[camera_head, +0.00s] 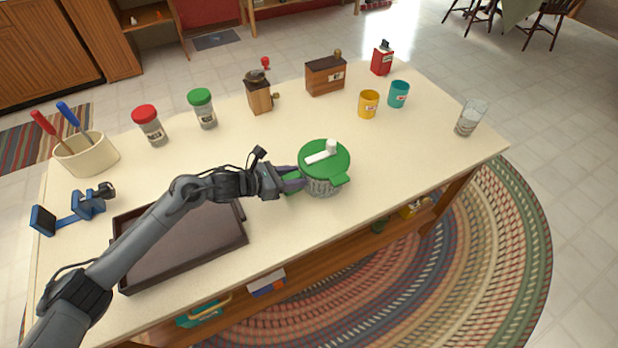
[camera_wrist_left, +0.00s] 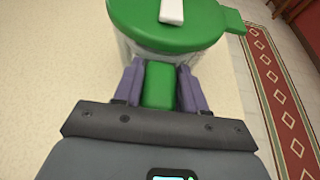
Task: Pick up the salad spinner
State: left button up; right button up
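The salad spinner (camera_head: 322,184) has a clear ribbed bowl, a green lid with a white crank, and green side handles. It appears to stand upright on the table near its front edge. In the left wrist view its green lid (camera_wrist_left: 165,28) fills the top. My left gripper (camera_head: 291,181) is at the spinner's left side. In the left wrist view my left gripper's purple fingers (camera_wrist_left: 160,84) lie on both sides of a green handle, which fills the gap between them. They look closed on it. My right gripper is not in view.
A dark tray (camera_head: 183,262) lies under my left arm. Behind the spinner stand a yellow cup (camera_head: 368,104), a teal cup (camera_head: 398,94), a wooden box (camera_head: 325,76) and a grinder (camera_head: 259,94). A glass (camera_head: 470,118) is at the right. The table right of the spinner is clear.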

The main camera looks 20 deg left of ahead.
pick_arm(q)
grip_shut()
jog(key=shift+r, duration=0.1)
